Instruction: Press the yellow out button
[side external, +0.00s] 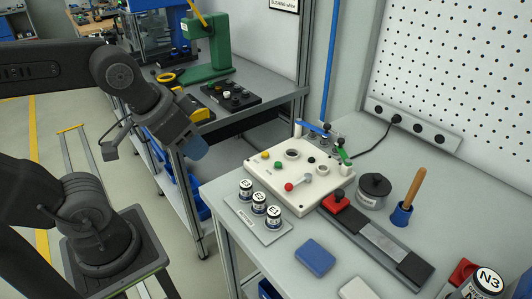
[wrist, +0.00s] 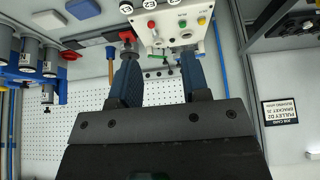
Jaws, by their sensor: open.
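The yellow button (side external: 265,155) is at the upper left of a cream control box (side external: 318,192) on the grey bench. A green button (side external: 278,165) sits beside it and a red-knobbed lever (side external: 289,187) is nearer the front. In the wrist view, the yellow button (wrist: 201,20) is near the top, right of the green one. My gripper (side external: 197,149) hangs in the air left of the box, apart from it. In the wrist view its two blue fingers (wrist: 159,62) are spread and nothing is between them.
Several labelled cans stand on a plate (side external: 275,232) in front of the box. A blue block (side external: 315,257), a dark round pot (side external: 374,190) and a wooden-handled tool (side external: 408,195) share the bench. A pegboard (side external: 455,70) stands behind. A second bench (side external: 285,90) holds a green press (side external: 207,45).

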